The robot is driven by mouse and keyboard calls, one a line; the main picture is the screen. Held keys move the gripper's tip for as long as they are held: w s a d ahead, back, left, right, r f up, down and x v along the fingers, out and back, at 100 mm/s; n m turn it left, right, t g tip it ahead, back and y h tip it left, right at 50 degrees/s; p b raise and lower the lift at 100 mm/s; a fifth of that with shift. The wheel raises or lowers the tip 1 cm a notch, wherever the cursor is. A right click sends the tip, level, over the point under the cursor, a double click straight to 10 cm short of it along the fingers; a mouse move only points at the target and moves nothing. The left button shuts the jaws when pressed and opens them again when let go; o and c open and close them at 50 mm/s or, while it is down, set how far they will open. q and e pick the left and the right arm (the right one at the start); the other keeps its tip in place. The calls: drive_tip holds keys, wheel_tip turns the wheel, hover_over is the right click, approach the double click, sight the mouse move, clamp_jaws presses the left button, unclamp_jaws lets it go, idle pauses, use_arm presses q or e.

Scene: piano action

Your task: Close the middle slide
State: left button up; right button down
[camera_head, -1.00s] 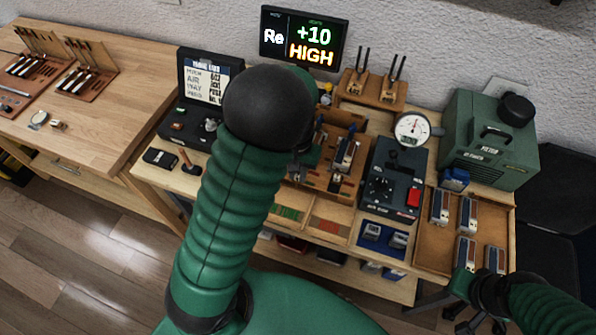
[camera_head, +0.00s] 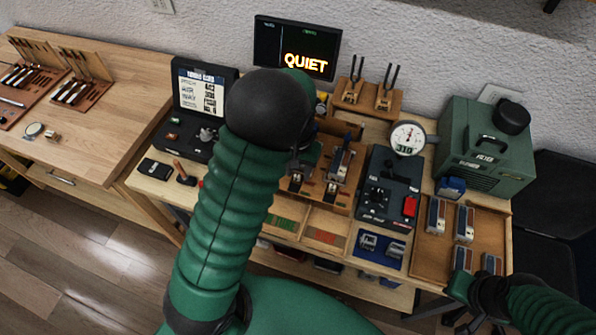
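A wooden fixture (camera_head: 318,200) stands mid-bench with metal-and-black mechanisms (camera_head: 340,165) in it. I cannot tell which part is the middle slide; my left arm covers the fixture's left side. My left gripper (camera_head: 306,156) is mostly hidden behind my arm's black joint, at the fixture's upper left. Its fingers are too small and dark to read, and contact is unclear. My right gripper (camera_head: 468,288) is low at the right, near the front of the wooden tray (camera_head: 430,245). Its finger opening is not clear.
A screen (camera_head: 296,48) reads QUIET. A dark control box (camera_head: 388,190) with a red button and a round dial gauge (camera_head: 408,138) stand right of the fixture. A green machine (camera_head: 487,150) is at the far right. Metal blocks (camera_head: 464,222) lie in the tray.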

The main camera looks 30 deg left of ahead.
use_arm(q)
drive_tip(key=shift+s, duration=0.1)
wheel_tip(320, 180, up, 17)
drive_tip(key=shift+f+p, duration=0.15)
drive_tip(key=shift+p, duration=0.15)
idle(0.4)
